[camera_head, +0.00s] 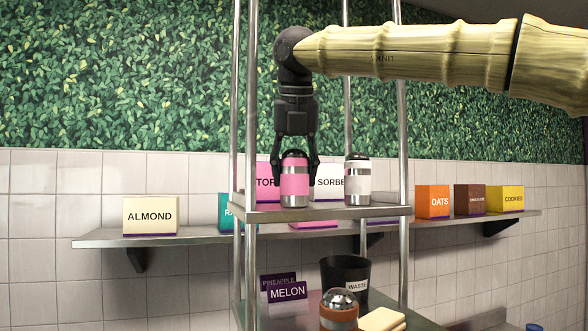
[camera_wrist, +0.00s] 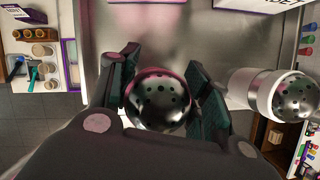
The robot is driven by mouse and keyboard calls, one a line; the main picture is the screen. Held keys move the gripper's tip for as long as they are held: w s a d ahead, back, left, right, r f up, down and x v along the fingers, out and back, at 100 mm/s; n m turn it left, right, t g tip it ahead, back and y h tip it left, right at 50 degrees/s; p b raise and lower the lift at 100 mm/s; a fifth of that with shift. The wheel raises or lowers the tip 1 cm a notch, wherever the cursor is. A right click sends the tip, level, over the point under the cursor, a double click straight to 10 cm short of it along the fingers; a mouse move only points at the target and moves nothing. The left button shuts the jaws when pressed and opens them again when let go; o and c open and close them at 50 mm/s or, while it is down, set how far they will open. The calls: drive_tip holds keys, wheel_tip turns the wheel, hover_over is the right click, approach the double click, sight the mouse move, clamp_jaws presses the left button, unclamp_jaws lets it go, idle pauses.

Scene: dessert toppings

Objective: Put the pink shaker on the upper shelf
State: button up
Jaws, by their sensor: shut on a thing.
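The pink shaker (camera_head: 294,184) is a steel cylinder with a pink band and a dark domed top. It stands upright at the upper shelf (camera_head: 330,213) of the metal rack, its base at the shelf surface. My gripper (camera_head: 295,170) comes from above with its fingers on both sides of the shaker, shut on it.
Rack posts (camera_head: 403,120) stand close around my gripper. An orange-banded shaker (camera_head: 339,309), a black waste bin (camera_head: 346,275) and a melon sign (camera_head: 287,291) are on the lower level. Behind, a wall shelf (camera_head: 110,239) holds labelled boxes, including almond (camera_head: 150,215) and oats (camera_head: 432,201).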

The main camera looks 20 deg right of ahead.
drive_tip(key=shift+f, duration=0.15)
drive_tip(key=o, duration=1.1)
drive_tip(key=shift+c, duration=0.2)
drive_tip(key=b+v, duration=0.3)
drive_tip(key=v, duration=0.9)
drive_tip(key=shift+s, duration=0.1)
